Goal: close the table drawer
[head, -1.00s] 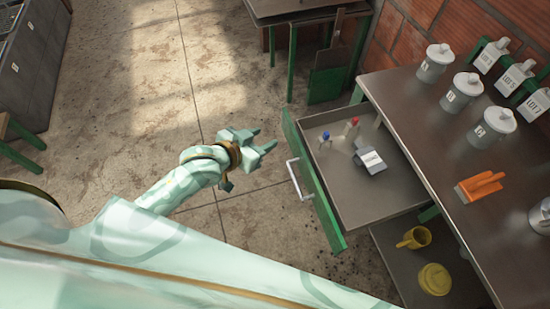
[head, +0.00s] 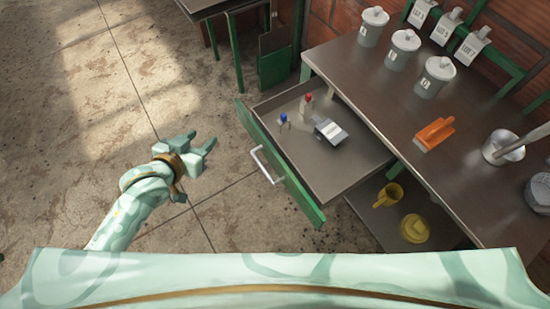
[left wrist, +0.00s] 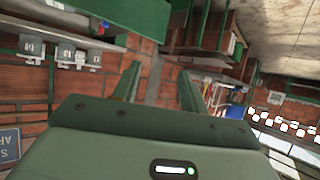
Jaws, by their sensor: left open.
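The table drawer (head: 338,176) is pulled out from the table (head: 345,67), with a green front and a white handle (head: 264,165). Inside it lie a grey labelled object (head: 328,129), a blue-topped item (head: 284,120) and a red-topped item (head: 306,102). My left gripper (head: 203,139) is open and empty, in the air to the left of the drawer front and apart from the handle. Its two fingers also show apart in the left wrist view (left wrist: 160,85), with nothing between them. My right gripper is not in view.
Canisters (head: 438,78) and labelled bottles stand along the table's back, with an orange scoop (head: 434,133) and a metal pot (head: 500,148) nearer. A yellow mug (head: 387,195) and a yellow round item (head: 415,228) sit on the shelf below. The floor (head: 60,150) at left is clear.

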